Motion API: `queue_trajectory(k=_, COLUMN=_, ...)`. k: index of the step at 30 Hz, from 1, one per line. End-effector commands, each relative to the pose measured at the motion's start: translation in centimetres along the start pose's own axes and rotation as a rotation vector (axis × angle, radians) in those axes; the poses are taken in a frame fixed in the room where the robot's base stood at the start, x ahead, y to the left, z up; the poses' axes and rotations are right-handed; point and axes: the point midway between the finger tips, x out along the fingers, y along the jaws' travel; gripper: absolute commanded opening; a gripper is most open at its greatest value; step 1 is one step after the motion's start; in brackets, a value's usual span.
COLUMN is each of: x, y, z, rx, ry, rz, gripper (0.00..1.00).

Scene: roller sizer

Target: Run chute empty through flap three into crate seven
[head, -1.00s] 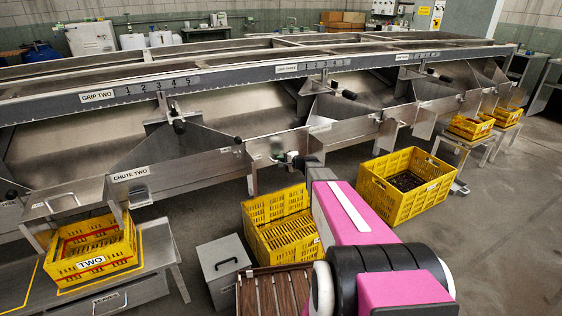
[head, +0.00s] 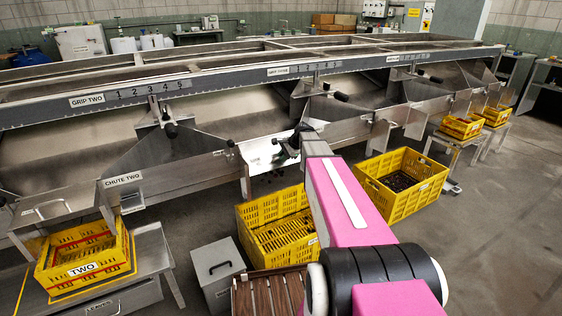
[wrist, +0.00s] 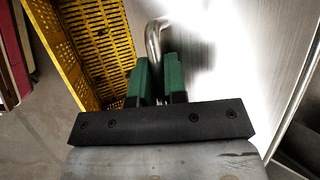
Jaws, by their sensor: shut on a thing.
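My gripper (head: 287,147) is at the front edge of the trough, above a yellow crate (head: 243,226). In the wrist view its green fingers (wrist: 160,85) are shut on a bent metal handle (wrist: 153,38). The handle stands on a bright steel plate (wrist: 210,40), which looks like the flap (head: 258,157) in the head view, tilted and catching light. Small dark specks show below the flap, over the crate. The crate also shows in the wrist view (wrist: 88,45). I cannot read its label or the flap's number, and my arm hides part of the crate.
Another yellow crate (head: 408,205) at right holds dark items. Crate TWO (head: 80,290) stands below chute two (head: 123,180). A grey box (head: 215,272) and a brown slatted thing (head: 268,290) stand in front. Open floor lies at right.

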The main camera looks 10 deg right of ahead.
Motion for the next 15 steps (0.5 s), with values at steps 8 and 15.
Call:
queue_trajectory(k=8, x=-1.5, y=-0.1, z=0.7, rx=0.008, ry=-0.003, rz=0.019, gripper=0.0)
queue_trajectory(k=15, x=-1.9, y=-0.2, z=0.8, rx=0.008, ry=-0.003, rz=0.017, gripper=0.0)
